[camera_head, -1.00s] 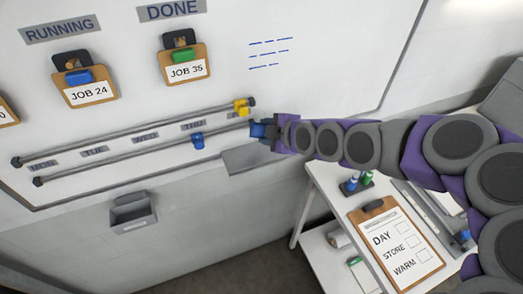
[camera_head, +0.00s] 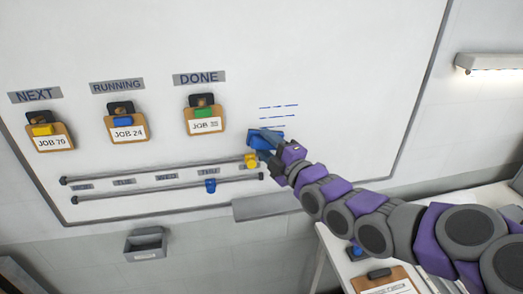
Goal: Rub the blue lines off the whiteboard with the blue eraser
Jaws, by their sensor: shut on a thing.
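The whiteboard (camera_head: 350,60) fills most of the head view. Several short dashed blue lines (camera_head: 279,106) run in rows on it, right of the DONE label. My gripper (camera_head: 272,146) is shut on the blue eraser (camera_head: 264,138) just below the lines. The eraser lies at the lowest row and covers the board there; I cannot tell for sure whether it touches the surface. My arm reaches in from the lower right.
Job clipboards hang at left, including JOB 35 (camera_head: 205,122). Two rails (camera_head: 130,180) with a yellow slider (camera_head: 251,160) and a blue slider (camera_head: 210,186) run below. A grey tray (camera_head: 265,207) sits at the board's lower edge. A white table (camera_head: 335,245) stands lower right.

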